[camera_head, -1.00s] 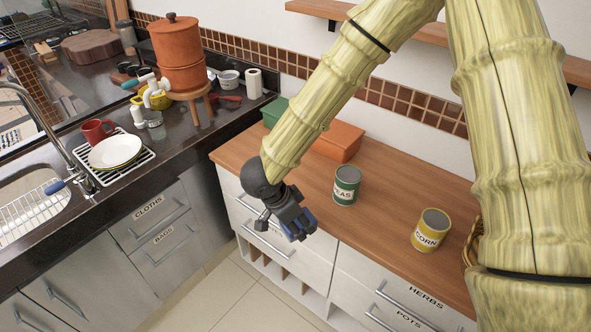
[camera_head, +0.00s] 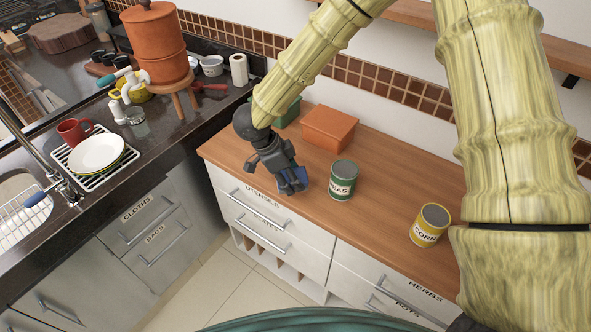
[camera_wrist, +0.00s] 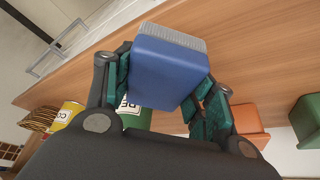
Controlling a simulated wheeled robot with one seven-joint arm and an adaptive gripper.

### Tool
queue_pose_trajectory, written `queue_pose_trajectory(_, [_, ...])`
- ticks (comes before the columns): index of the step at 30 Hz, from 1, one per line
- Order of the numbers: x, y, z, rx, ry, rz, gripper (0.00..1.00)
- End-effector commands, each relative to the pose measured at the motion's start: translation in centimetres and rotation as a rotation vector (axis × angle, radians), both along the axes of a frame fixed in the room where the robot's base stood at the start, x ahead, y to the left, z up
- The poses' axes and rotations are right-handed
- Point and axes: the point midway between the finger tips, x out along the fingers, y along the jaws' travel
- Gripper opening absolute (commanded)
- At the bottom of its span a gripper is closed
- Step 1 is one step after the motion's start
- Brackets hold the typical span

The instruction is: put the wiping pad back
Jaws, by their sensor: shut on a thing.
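The wiping pad (camera_wrist: 168,68) is a blue block with a grey ribbed layer along one face. My gripper (camera_head: 289,183) is shut on it, with a finger on each side in the wrist view. In the head view only a small blue part of the pad (camera_head: 304,178) shows past the fingers. My gripper is over the front left part of the wooden counter (camera_head: 395,190), above the drawer marked UTENSILS. I cannot tell whether the pad touches the counter.
A green PEAS can (camera_head: 342,180) stands just right of my gripper. An orange box (camera_head: 329,128) and a green box (camera_head: 288,112) stand behind. A yellow CORN can (camera_head: 430,225) is farther right. The dark sink counter (camera_head: 180,130) lies left, with a dish rack (camera_head: 92,180).

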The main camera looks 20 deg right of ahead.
Motion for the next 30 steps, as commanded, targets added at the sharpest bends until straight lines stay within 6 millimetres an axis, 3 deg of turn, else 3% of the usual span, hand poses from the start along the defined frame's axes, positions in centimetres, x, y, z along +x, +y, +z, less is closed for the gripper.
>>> queue_pose_trajectory(3, [2.0,-1.3,0.0,0.0,-0.001,-0.004,0.29])
queue_pose_trajectory(9, [3.8,-2.5,-0.4,0.001,0.0,-0.001,0.29])
queue_pose_trajectory(16, [4.1,-2.6,-1.2,-0.001,0.002,0.001,0.29])
queue_pose_trajectory(24, [4.1,-2.6,-3.8,0.0,0.0,0.001,0.29])
queue_pose_trajectory(30, [4.1,-2.6,-4.0,0.001,0.0,0.0,0.29])
